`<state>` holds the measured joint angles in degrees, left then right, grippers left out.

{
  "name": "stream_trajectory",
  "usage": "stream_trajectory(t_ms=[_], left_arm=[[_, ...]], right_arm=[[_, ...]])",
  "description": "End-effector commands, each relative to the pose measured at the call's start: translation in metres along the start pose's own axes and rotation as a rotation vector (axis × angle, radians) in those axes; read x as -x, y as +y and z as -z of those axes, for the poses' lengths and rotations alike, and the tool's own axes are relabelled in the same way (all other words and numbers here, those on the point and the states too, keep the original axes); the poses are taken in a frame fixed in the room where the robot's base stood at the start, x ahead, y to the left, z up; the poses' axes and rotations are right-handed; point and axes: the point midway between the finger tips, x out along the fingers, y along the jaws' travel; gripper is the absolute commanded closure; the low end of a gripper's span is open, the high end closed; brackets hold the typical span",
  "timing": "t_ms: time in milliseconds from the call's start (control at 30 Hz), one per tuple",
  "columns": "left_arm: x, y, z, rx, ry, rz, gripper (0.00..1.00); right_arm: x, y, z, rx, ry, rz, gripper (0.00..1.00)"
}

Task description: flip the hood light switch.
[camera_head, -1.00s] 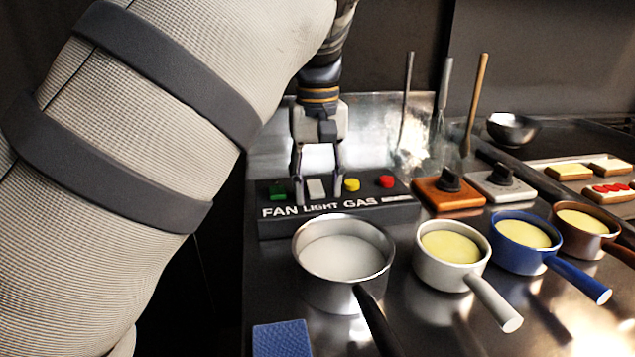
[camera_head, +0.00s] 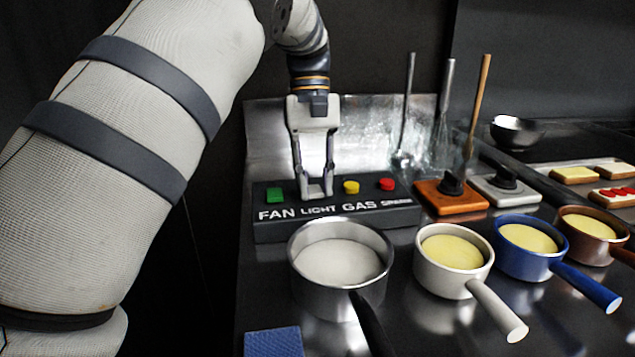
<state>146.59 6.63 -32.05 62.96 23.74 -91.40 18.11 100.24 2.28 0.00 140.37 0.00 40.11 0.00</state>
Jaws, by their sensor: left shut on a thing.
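The hood control panel (camera_head: 335,217) is a dark box at the back of the counter, lettered FAN, LIGHT, GAS and a last word that looks like SPARK. A green button (camera_head: 275,194) sits above FAN, a yellow one (camera_head: 351,187) above GAS and a red one (camera_head: 387,184) at the right. The pale light switch (camera_head: 316,188) is above LIGHT, mostly hidden by my left gripper (camera_head: 316,195). That gripper points down from above, its fingers shut on the switch. My right gripper is not in view.
A steel pot (camera_head: 342,270) with pale contents stands in front of the panel. White (camera_head: 452,262), blue (camera_head: 529,248) and brown (camera_head: 588,238) saucepans stand to its right. Two knob blocks, orange (camera_head: 450,196) and grey (camera_head: 505,191), sit right of the panel. A blue pad (camera_head: 273,342) lies at the front.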

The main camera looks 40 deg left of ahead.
Motion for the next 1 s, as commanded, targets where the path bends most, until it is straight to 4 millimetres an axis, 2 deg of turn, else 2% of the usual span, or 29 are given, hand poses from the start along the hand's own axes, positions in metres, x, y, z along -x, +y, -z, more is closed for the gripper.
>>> stream_trajectory(t_ms=[133, 167, 233, 567, 800, 1000], left_arm=[[-0.001, 0.000, -0.001, 0.000, -0.002, 0.000, 1.00], [-0.001, 0.000, -0.001, -0.001, -0.002, 0.000, 0.72], [-0.001, 0.000, -0.001, -0.001, -0.001, 0.000, 0.57], [0.003, 0.000, 0.000, -0.001, 0.000, -0.001, 0.57], [0.051, 0.000, 0.001, -0.002, 0.004, -0.004, 0.57], [0.071, 0.000, 0.000, 0.000, 0.000, -0.002, 0.57]], right_arm=[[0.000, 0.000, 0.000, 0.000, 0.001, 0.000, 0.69], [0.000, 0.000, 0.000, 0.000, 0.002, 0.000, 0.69], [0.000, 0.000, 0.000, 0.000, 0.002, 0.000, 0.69], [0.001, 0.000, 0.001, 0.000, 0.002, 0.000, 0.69], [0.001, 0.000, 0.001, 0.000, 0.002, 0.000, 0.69], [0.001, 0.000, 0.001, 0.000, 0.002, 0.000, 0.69]])
